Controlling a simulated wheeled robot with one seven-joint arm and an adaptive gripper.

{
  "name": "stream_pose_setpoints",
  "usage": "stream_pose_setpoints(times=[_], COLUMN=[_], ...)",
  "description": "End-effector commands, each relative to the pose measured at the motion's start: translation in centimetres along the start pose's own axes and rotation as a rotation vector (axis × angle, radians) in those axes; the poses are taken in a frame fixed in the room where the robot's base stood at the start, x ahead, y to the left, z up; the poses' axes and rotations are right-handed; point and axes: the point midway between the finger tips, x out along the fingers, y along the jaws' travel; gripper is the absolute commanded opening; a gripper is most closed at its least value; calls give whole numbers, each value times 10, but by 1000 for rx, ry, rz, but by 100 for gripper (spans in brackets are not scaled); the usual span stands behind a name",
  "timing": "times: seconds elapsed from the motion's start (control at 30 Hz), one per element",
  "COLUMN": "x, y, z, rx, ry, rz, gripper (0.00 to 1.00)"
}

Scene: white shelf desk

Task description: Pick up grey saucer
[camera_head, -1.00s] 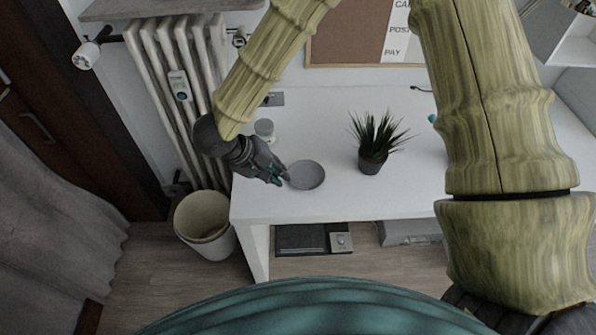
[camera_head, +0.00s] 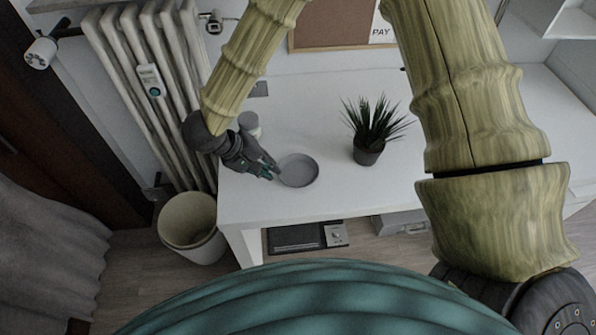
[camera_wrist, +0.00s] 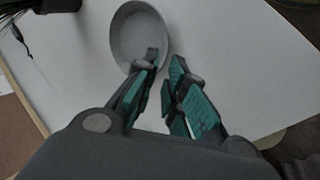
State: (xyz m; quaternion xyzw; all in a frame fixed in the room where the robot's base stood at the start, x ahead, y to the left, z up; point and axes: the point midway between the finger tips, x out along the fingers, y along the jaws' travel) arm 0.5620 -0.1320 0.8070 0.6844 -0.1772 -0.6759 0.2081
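The grey saucer (camera_head: 299,171) is a round, shallow dish near the left front of the white desk. My gripper (camera_head: 270,168) is at its left edge in the head view. In the wrist view, the saucer (camera_wrist: 136,34) is at the top, and my gripper (camera_wrist: 167,60) reaches its rim. One fingertip lies over the inside of the saucer and the other is outside the rim, with a gap between them. The gripper looks partly open, and I see no clear grip on the rim. The saucer appears to rest flat on the desk.
A potted plant (camera_head: 368,154) stands right of the saucer on the white desk (camera_head: 315,109). A small light-coloured cup or jar (camera_head: 249,121) is behind my gripper. A bin (camera_head: 188,222) is on the floor left of the desk, beside a radiator (camera_head: 152,85). The desk behind the saucer is clear.

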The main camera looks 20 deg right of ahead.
Motion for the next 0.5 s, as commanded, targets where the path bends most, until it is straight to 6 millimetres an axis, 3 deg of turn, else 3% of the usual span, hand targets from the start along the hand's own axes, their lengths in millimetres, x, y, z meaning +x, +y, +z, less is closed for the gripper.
stream_pose_setpoints(times=[0.17, 0.5], x=[10, 51], y=[0, 1], z=[1, 3], rx=[1, 2], ry=[-3, -2], rz=[-1, -1], gripper=[13, 13])
